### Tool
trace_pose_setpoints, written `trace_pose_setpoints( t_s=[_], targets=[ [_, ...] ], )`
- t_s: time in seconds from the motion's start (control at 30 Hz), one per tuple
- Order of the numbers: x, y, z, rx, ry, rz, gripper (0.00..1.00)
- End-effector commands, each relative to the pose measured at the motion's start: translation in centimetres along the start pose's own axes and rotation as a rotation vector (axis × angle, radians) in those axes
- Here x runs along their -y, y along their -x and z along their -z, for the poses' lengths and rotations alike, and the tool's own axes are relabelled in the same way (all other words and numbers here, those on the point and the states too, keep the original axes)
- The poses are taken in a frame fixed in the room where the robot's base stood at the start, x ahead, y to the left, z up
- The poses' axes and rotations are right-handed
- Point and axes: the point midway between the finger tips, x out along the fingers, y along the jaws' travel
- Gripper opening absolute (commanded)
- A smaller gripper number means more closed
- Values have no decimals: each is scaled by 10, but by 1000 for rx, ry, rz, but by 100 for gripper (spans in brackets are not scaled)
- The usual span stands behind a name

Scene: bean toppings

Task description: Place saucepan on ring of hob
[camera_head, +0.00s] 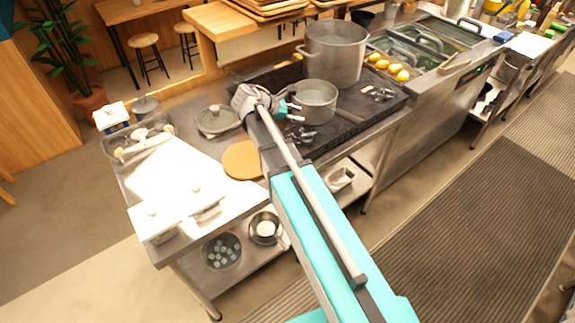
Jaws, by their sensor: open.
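The saucepan (315,103) is a grey metal pan. It stands upright on or just over the dark hob (350,104), in front of a large stockpot (336,55). The ring under it is hidden by the pan. My gripper (293,108) is at the saucepan's left side, close to its wall, and is open. I cannot tell whether its fingers touch the pan. My arm hides part of the hob's front left.
A lidded pan (217,121) and a round wooden board (242,160) lie on the steel counter to the left. Yellow items (388,67) sit right of the stockpot. White containers (153,222) stand at the counter's near left corner.

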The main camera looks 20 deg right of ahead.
Motion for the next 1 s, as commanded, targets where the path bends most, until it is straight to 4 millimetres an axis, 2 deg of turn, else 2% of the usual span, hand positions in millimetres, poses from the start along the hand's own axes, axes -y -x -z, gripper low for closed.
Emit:
trace_pose_setpoints(
  t_s=[0.03,0.3,0.6,0.8,1.0],
  targets=[
    [16,-4,2,-46,-62,23,43],
    [87,-8,30,-313,-482,233,43],
    [159,13,56,-523,-935,599,43],
    [187,33,66,-580,-1133,820,43],
    [196,41,69,-592,-1206,913,43]
  ],
)
